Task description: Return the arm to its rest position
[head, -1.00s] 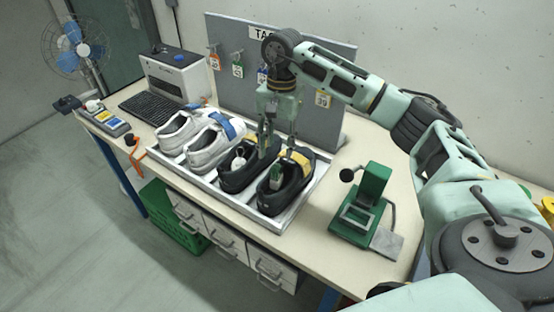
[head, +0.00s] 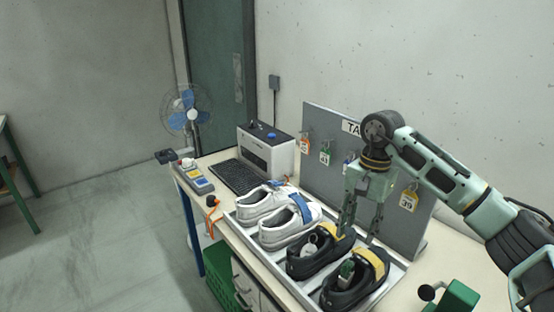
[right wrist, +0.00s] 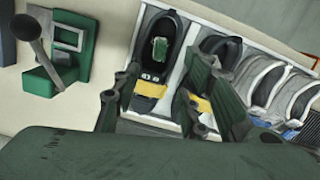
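My right gripper (head: 360,232) hangs above the two black shoes, fingers apart and nothing between them. In the right wrist view its two fingers (right wrist: 165,105) also stand apart and empty. One black shoe (head: 312,268) with a yellow patch holds a white tag; the other black shoe (head: 372,285) holds a green tag (head: 346,270). Two white shoes (head: 262,203) lie to their left on the light tray (head: 232,222). My left gripper is not in view.
A grey tag board (head: 400,225) with hanging tags stands behind the gripper. A green press-like device (head: 458,298) is at the lower right. A white box machine (head: 268,152), keyboard (head: 235,176) and control box (head: 197,179) occupy the far end. A fan (head: 186,112) stands beyond.

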